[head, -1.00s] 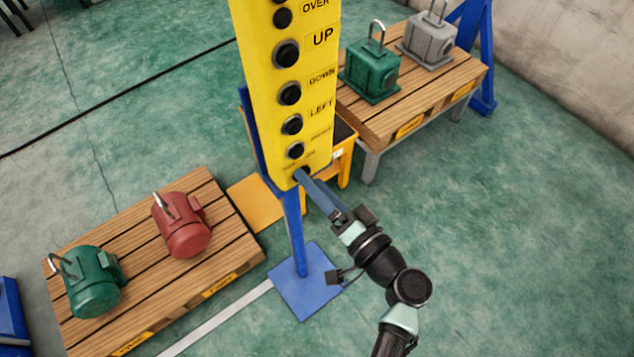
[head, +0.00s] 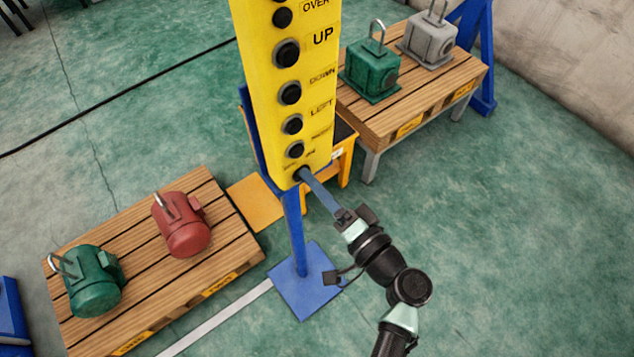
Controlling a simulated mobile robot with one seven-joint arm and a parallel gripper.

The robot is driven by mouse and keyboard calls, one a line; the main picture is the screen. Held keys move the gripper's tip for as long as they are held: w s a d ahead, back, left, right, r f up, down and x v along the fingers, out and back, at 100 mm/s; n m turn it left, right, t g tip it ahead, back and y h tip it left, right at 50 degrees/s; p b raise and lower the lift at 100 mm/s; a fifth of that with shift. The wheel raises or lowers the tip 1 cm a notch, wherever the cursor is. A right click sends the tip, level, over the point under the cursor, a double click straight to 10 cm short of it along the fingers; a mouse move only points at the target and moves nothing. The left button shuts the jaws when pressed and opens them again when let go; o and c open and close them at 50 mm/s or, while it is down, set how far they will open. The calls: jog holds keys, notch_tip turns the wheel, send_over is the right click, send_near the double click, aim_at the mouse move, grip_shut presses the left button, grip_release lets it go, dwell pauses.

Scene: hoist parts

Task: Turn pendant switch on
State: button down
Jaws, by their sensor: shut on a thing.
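The yellow pendant (head: 262,120) hangs upright in the head view, with a column of black round buttons and labels such as UP, DOWN and LEFT. At its lower end is a dark round switch (head: 303,174) with small, unreadable lettering beside it. A flat blue bar (head: 321,192) runs from this switch down and right to my gripper (head: 343,216). My gripper is shut on the bar's lower end. The bar's upper end meets or overlaps the switch; I cannot tell whether they are joined. The switch's setting is not readable.
A blue stand with a square base (head: 305,282) is below the pendant. A left pallet (head: 217,270) bears a green motor (head: 93,283) and a red motor (head: 182,226). A right pallet table (head: 440,85) bears green and grey units. Green floor right of my arm is clear.

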jog(key=shift+f+m+p, duration=0.2)
jog(key=shift+m+p, duration=0.9)
jog(key=shift+m, duration=3.9)
jog(key=shift+c, duration=1.2)
grip_release()
jog(key=b+v, duration=0.2)
jog(key=v, duration=1.1)
jog(key=shift+b, duration=0.4)
